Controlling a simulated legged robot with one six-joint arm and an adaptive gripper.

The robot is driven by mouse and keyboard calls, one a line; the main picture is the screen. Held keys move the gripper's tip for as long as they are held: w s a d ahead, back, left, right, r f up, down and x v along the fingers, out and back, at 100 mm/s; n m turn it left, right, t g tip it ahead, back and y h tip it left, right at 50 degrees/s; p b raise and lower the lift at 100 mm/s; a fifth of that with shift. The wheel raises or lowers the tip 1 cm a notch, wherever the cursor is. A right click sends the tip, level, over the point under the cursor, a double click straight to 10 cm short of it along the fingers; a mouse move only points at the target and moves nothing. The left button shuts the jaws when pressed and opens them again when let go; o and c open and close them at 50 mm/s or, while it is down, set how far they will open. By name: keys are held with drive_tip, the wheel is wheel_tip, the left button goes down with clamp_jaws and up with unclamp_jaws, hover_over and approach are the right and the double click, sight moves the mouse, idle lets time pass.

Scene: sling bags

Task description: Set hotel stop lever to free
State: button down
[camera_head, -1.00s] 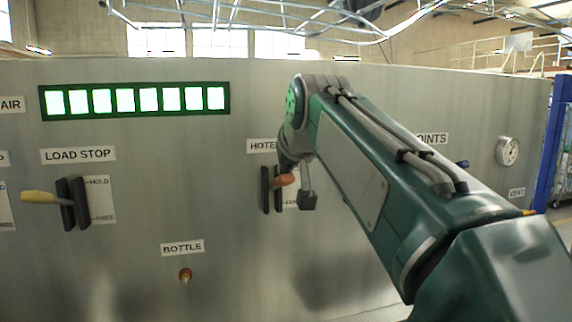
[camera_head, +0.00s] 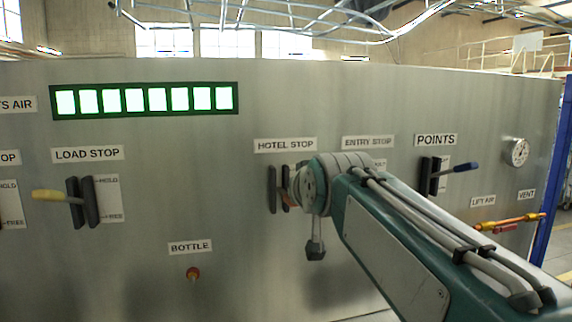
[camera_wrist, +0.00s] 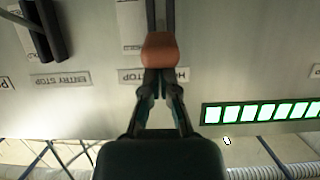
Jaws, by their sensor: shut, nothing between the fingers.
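The hotel stop lever sits in a dark two-plate slot (camera_head: 272,190) under the HOTEL STOP label (camera_head: 285,145). The exact lever setting is hard to read.
The load stop lever (camera_head: 50,195) with a yellow handle is at left. A red bottle knob (camera_head: 192,273) is below, and an orange pipe (camera_head: 515,222) at far right.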

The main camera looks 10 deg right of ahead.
drive_tip(key=shift+s+f+t, duration=0.2)
drive_tip(key=shift+f+t, duration=0.3)
drive_tip(key=shift+f, duration=0.15)
drive_tip(key=shift+s+f, duration=0.1)
drive_tip(key=shift+f, duration=0.9)
drive_tip(key=shift+w+f+t, duration=0.15)
drive_tip(key=shift+f+t, duration=0.6)
drive_tip(key=shift+f, duration=0.7)
drive_tip(key=shift+w+f+t, duration=0.15)
drive_tip(key=shift+f+t, duration=0.6)
drive_tip(key=shift+f, duration=0.7)
